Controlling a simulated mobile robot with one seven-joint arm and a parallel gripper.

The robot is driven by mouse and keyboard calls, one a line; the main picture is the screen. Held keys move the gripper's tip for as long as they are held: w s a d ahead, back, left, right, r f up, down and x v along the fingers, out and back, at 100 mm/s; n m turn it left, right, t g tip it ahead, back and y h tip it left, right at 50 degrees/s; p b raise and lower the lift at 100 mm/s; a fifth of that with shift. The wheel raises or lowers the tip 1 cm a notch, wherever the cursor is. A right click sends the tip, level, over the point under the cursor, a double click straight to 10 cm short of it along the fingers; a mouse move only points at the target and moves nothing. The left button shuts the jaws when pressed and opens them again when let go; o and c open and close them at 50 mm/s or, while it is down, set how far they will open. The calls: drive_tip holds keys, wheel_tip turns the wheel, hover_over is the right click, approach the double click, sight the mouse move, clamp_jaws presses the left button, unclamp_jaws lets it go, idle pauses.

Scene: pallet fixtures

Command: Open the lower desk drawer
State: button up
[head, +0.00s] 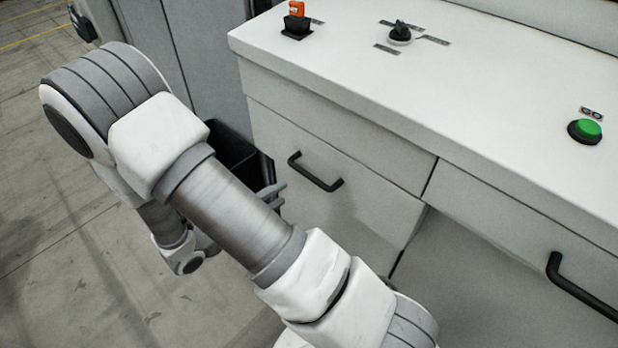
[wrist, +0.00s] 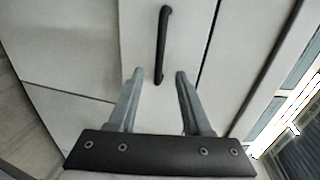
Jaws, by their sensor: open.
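The pale grey desk front has a left drawer front (head: 365,220) below a plain upper strip (head: 330,130). It carries a black bar handle (head: 315,172). Its lower part is hidden behind my arm. My gripper (head: 272,195) shows only as grey fingertips beyond my arm, left of and below that handle. In the wrist view, my gripper (wrist: 160,73) is open and empty. A black bar handle (wrist: 163,40) stands lengthwise ahead of it. The handle's near end appears between the fingertips; I cannot tell whether they touch it.
Another black handle (head: 582,287) is on the right drawer front. The white desktop (head: 480,100) holds a green button (head: 585,131), a black knob (head: 400,33) and an orange-topped switch (head: 297,20). A dark bin (head: 232,155) stands left of the desk. Floor at left is clear.

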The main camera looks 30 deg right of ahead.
sight(307, 177)
drive_tip(key=b+x, duration=0.2)
drive_tip(key=x, duration=0.9)
drive_tip(key=shift+w+d, duration=0.1)
drive_tip(key=shift+d, duration=0.25)
drive_tip(key=shift+c, duration=0.2)
clamp_jaws()
idle(0.6)
